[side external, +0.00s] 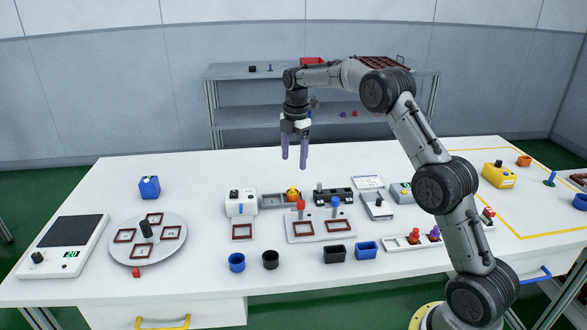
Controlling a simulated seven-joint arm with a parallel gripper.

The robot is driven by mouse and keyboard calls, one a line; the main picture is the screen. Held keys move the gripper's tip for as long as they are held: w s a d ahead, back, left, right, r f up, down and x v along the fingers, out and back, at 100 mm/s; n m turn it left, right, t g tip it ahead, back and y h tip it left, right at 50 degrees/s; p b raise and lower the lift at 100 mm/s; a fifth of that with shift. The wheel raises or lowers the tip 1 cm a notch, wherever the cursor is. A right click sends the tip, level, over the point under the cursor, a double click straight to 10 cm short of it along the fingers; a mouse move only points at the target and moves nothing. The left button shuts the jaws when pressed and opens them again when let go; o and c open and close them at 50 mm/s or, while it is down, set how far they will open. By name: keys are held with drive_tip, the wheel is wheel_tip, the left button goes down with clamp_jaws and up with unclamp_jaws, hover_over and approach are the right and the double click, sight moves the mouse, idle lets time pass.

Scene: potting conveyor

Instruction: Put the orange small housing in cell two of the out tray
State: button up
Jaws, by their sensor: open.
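An orange round cup-like piece (524,161), which looks like the orange small housing, stands on the table at the far right, inside the yellow outline. A white tray (393,243) at the front right of centre has cells with red-topped and purple-topped parts; I cannot tell whether it is the out tray or which cell is two. My gripper (294,157) points down, open with nothing visible between its purple fingers. It hangs above the back middle of the table, well left of the orange piece.
A yellow box (498,175) stands near the orange piece. Blue (237,262) and black (270,259) cups stand at the front, beside black (334,254) and blue (367,249) square cups. A round plate (120,252) and scale (68,250) are left. The back left is mostly clear.

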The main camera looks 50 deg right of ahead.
drive_tip(key=s+a+r+m+t, duration=0.1)
drive_tip(key=s+a+r+m, duration=0.3)
drive_tip(key=s+a+r, duration=0.3)
drive_tip(key=s+a+r+m+t, duration=0.2)
drive_tip(key=s+a+r+m, duration=0.3)
drive_tip(key=s, duration=0.5)
drive_tip(key=s+a+f+m+t, duration=0.1)
drive_tip(key=s+a+f+m, duration=0.1)
drive_tip(key=s, duration=0.8)
drive_tip(key=s+a+f+m+t, duration=0.1)
drive_tip(key=s+a+f+m, duration=0.1)
drive_tip(key=s+a+m, duration=0.3)
drive_tip(key=s, duration=0.4)
drive_tip(key=shift+s+f, duration=0.15)
drive_tip(key=shift+s, duration=0.25)
